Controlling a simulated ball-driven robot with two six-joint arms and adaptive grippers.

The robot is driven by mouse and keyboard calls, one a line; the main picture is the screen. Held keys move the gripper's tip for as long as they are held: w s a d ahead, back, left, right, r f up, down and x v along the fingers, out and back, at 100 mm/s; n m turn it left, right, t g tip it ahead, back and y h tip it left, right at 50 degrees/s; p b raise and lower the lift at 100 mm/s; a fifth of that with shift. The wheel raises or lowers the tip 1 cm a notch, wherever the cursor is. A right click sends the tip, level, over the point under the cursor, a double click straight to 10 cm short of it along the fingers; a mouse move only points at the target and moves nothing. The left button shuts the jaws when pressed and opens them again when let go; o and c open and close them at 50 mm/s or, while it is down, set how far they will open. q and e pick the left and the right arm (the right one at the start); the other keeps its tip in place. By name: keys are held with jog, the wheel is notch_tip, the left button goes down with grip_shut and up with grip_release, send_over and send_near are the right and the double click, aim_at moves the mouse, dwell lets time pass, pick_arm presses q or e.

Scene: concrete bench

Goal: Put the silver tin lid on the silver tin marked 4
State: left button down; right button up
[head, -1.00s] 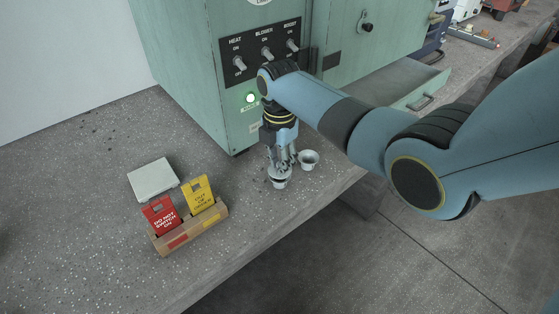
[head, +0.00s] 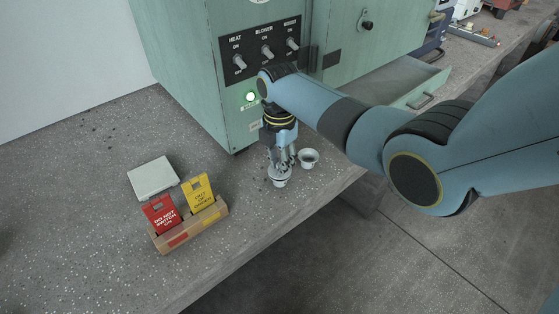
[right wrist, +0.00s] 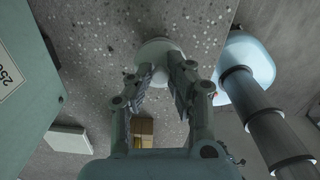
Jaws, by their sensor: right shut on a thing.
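My right gripper (head: 281,164) points down near the bench's front edge. It is shut on the silver tin lid (head: 277,172), which shows only as a small pale disc at the fingertips. A small silver tin (head: 280,183) stands upright directly below, and the lid is at its top; I cannot tell whether it is seated. A second silver tin (head: 309,158) stands open just to the right. No number can be read on either tin. In the right wrist view a pale round thing (right wrist: 157,47) shows at the fingertips (right wrist: 167,68). My left gripper is not in view.
A green cabinet (head: 190,70) with switches stands close behind the gripper. An open drawer (head: 405,88) juts out at the right. A wooden holder (head: 188,236) with red and yellow tags and a white plate (head: 153,179) lie left. The bench (head: 80,220) is clear beyond them.

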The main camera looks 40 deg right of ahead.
jog(key=shift+f, duration=0.4)
jog(key=o, duration=0.8)
notch_tip(320, 180, up, 12)
dwell(0.4)
